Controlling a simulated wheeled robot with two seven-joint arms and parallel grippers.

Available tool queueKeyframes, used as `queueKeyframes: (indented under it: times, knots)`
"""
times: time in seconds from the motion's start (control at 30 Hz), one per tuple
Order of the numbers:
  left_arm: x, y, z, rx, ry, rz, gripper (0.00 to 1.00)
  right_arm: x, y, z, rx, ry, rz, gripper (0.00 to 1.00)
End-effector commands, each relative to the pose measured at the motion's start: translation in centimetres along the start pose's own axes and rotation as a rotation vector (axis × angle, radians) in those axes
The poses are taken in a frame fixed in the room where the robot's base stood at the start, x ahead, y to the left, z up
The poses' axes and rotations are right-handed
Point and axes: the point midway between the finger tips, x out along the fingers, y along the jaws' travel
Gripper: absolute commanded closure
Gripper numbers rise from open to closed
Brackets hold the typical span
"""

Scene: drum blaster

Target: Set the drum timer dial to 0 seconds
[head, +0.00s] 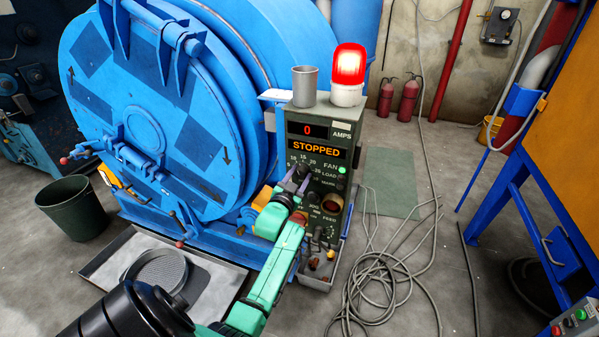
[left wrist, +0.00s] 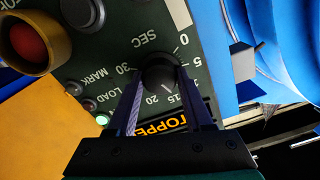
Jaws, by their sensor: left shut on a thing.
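The timer dial (left wrist: 160,72) is a round black knob on the dark green control panel (head: 327,148). In the left wrist view the panel appears upside down, with SEC, 0, 5, 15, 20 and 30 readable around the dial. A faint light mark on the knob seems to point between 15 and 20. My left gripper (left wrist: 162,78) is shut on the dial, one purple-grey finger on each side. In the head view my left gripper (head: 301,181) reaches the panel's left part and mostly hides the dial. My right gripper is not in view.
The panel display (head: 313,145) reads STOPPED, with a red 0 above it. A lit red beacon (head: 347,75) and a grey cup (head: 305,86) stand on top. The blue drum (head: 150,110) is at the left. Loose cables (head: 390,270) lie on the floor at right.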

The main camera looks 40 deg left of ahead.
Motion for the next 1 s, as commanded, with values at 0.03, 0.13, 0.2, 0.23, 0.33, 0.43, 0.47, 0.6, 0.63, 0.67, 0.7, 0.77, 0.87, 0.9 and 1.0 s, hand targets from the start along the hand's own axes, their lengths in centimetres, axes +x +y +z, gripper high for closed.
queueKeyframes:
  times: [0.03, 0.13, 0.2, 0.23, 0.33, 0.43, 0.47, 0.6, 0.63, 0.67, 0.7, 0.77, 0.87, 0.9, 1.0]
  knots:
    - [-0.1, 0.1, 0.0, -0.045, -0.007, 0.003, 1.0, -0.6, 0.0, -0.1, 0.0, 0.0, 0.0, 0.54]
    - [-0.1, 0.0, 0.0, -0.139, -0.008, 0.003, 1.0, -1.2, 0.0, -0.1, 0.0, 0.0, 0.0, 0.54]
    - [-0.1, 0.0, 0.0, -0.206, -0.007, 0.002, 1.0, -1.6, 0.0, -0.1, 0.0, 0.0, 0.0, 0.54]
    - [-0.1, 0.0, 0.0, -0.234, -0.007, 0.002, 1.0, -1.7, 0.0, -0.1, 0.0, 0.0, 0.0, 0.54]
    - [-0.1, 0.0, 0.1, -0.328, -0.008, 0.002, 1.0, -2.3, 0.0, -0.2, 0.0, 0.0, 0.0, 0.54]
    - [-0.1, 0.0, 0.1, -0.424, -0.008, 0.002, 1.0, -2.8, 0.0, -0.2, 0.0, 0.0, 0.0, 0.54]
    - [-0.1, 0.0, 0.1, -0.451, -0.008, 0.002, 1.0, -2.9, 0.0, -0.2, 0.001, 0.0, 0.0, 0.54]
    - [-0.1, 0.0, 0.1, -0.585, -0.008, 0.001, 1.0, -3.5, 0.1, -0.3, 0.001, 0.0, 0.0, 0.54]
    - [-0.1, 0.0, 0.1, -0.613, -0.008, 0.001, 1.0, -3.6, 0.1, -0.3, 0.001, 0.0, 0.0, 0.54]
    - [-0.1, 0.0, 0.1, -0.642, -0.009, 0.001, 1.0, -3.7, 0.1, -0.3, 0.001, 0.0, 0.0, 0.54]
    - [-0.1, 0.0, 0.1, -0.68, -0.009, 0.001, 1.0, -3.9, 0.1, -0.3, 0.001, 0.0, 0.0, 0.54]
    - [-0.1, 0.0, 0.2, -0.737, -0.009, 0.001, 1.0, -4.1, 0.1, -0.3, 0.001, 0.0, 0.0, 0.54]
    - [-0.1, 0.0, 0.2, -0.831, -0.009, 0.0, 1.0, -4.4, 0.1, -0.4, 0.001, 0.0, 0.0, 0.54]
    - [-0.1, 0.0, 0.2, -0.871, -0.009, 0.0, 1.0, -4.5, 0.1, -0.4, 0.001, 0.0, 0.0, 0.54]
    - [-0.1, 0.0, 0.2, -0.964, -0.009, 0.0, 1.0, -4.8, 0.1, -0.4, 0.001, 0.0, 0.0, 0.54]
